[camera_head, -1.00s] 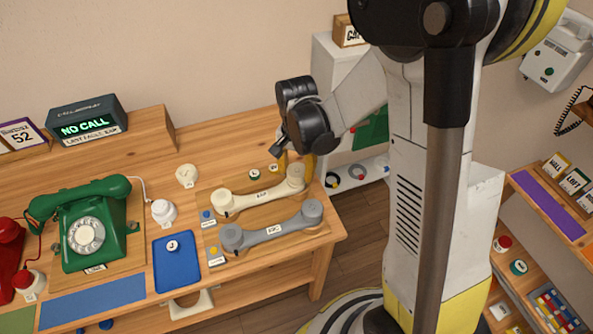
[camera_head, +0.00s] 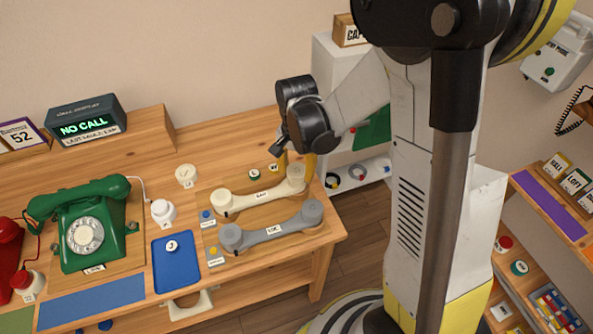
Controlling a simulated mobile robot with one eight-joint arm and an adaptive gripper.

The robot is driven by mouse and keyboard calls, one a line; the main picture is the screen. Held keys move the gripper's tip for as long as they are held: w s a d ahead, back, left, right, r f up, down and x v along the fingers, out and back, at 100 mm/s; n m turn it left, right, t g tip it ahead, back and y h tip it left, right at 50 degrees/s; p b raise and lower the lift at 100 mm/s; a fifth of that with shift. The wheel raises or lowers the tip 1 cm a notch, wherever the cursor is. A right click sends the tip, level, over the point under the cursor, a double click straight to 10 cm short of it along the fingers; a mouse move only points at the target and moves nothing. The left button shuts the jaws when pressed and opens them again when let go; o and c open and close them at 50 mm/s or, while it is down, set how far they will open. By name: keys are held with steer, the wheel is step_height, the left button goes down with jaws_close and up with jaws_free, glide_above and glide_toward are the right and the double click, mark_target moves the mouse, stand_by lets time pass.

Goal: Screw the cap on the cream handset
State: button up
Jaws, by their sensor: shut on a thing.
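The cream handset (camera_head: 258,197) lies on a wooden board on the workbench, running from lower left to upper right. A round cream cap (camera_head: 296,172) is at its right end. My gripper (camera_head: 297,165) points down over that end, with its yellow fingers on both sides of the cap. It is shut on the cap. The cap looks in line with the handset's end, but the fingers partly cover it and I cannot tell how tightly it is seated.
A grey handset (camera_head: 272,232) lies just in front. A blue tray (camera_head: 176,262) holds a white round part. A white round part (camera_head: 163,211) and a cream disc (camera_head: 186,175) stand to the left, near the green phone (camera_head: 93,225).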

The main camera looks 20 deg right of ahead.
steer(key=shift+f+b, duration=0.65)
steer(key=shift+f, duration=0.05)
steer(key=o, duration=1)
steer(key=shift+c, duration=0.2)
step_height(320, 180, up, 12)
